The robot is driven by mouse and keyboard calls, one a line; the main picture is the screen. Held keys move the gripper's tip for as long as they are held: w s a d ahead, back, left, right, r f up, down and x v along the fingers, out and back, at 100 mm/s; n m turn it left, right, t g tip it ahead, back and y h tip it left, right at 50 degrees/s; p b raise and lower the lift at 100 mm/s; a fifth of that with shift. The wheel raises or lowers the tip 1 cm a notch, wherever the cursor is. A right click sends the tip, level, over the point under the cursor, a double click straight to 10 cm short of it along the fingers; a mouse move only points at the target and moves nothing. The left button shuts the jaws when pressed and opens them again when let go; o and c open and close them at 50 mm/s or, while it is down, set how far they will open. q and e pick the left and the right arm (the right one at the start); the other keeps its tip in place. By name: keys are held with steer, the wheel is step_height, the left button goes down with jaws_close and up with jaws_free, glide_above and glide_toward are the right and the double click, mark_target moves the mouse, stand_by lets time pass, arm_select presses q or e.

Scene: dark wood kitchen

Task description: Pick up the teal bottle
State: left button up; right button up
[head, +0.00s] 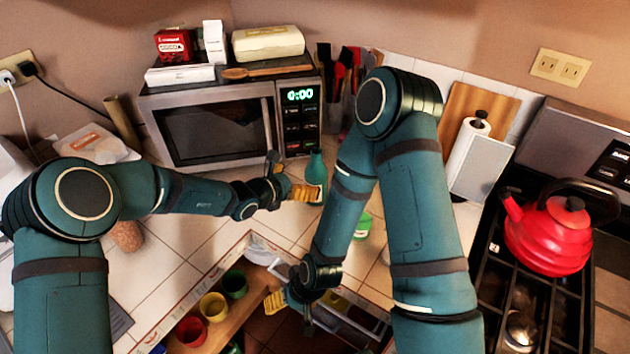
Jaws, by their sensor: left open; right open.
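The teal bottle (316,172) stands upright on the tiled counter, in front of the microwave's right side. My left gripper (291,180) is open beside the bottle, on its left. One yellow-padded finger overlaps the lower part of the bottle in the picture. I cannot tell whether it touches. My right gripper (290,313) is open and empty, lower in the view, over the open drawer area at the counter's front edge.
A microwave (215,128) with boxes on top stands behind. A green item (363,225) is partly hidden by my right arm. Utensils (345,75) stand at the back. A red kettle (548,232) sits on the stove at right. Coloured cups (212,306) are below the counter edge.

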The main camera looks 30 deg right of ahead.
mark_target(316, 176)
arm_select(q)
steer(key=shift+s+f+x, duration=0.1)
steer(key=shift+f+x, duration=0.05)
steer(key=shift+x, duration=1.6)
steer(key=shift+s+f+x, duration=0.1)
steer(key=shift+x, duration=1.7)
steer(key=c, duration=1.3)
steer(key=shift+r, duration=0.15)
